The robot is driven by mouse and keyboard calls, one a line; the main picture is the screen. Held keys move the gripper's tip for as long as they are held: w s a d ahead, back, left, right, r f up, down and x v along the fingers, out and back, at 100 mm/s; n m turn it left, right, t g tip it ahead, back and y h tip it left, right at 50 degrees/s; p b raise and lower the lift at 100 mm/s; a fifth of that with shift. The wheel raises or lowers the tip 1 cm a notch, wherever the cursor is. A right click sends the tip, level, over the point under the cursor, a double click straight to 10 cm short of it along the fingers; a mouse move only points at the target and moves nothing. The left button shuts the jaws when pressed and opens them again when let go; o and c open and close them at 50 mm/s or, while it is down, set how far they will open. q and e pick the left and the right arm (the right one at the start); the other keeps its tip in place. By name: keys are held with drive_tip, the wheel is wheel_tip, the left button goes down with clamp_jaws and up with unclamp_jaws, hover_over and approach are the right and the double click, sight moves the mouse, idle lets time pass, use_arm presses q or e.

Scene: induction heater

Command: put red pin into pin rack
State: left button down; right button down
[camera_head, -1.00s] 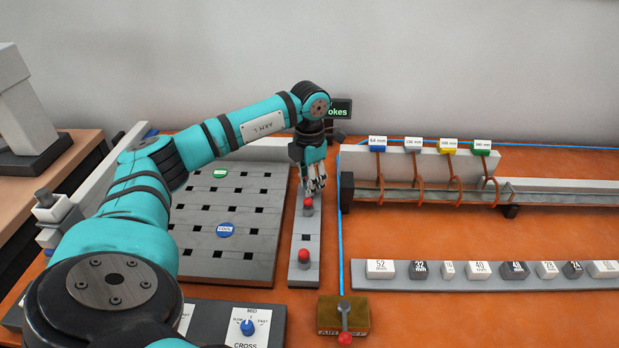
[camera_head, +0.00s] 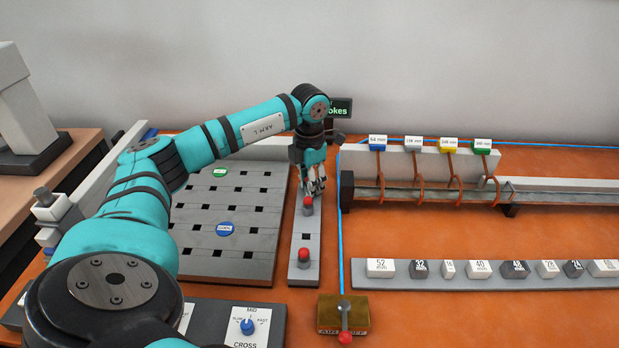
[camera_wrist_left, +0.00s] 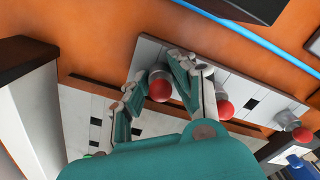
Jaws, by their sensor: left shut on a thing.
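My left gripper (camera_head: 313,188) is over the far end of a narrow grey slotted strip, which looks like the pin rack (camera_head: 305,229). It is shut on a red pin (camera_wrist_left: 160,90), whose round red head shows between the fingers in the left wrist view. In the head view the fingers hide this pin. I cannot tell whether its grey base is seated in a slot. A second red pin (camera_head: 307,204) stands in the strip close beside the fingers. A third red pin (camera_head: 304,254) stands nearer the front. My right gripper is not in view.
A slotted grey board with a green disc (camera_head: 220,173) and a blue disc (camera_head: 225,229) lies left of the strip. A brass block with a red-knobbed lever (camera_head: 344,314) is in front. To the right are coils (camera_head: 420,185) on a rail and a row of numbered blocks.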

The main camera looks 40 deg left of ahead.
use_arm(q)
drive_tip(key=c, duration=1.1)
unclamp_jaws()
drive_tip(key=shift+o, duration=0.4)
drive_tip(key=shift+r, duration=0.15)
wheel_tip(320, 180, up, 12)
drive_tip(key=shift+f, duration=0.1)
